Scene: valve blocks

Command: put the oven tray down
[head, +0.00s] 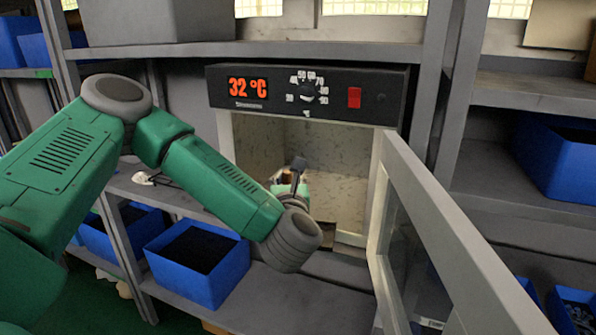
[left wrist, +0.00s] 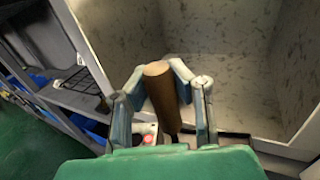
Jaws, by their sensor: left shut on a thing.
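My left gripper (head: 290,182) is at the front of the open oven (head: 345,165), partly hidden behind my own wrist. In the left wrist view my left gripper (left wrist: 162,88) is shut around an upright brown cylindrical handle (left wrist: 163,100), with fingers on both sides. I cannot make out the tray itself; whether this handle belongs to it is unclear. The oven's speckled inner walls (left wrist: 220,75) show behind the handle, and its visible inside looks empty. My right gripper is not in view.
The oven door (head: 425,225) stands open to the right. The control panel (head: 305,92) above reads 32 °C. A blue bin (head: 200,262) sits at lower left, another (head: 565,155) at right. A black wire item (left wrist: 85,83) lies on the left shelf.

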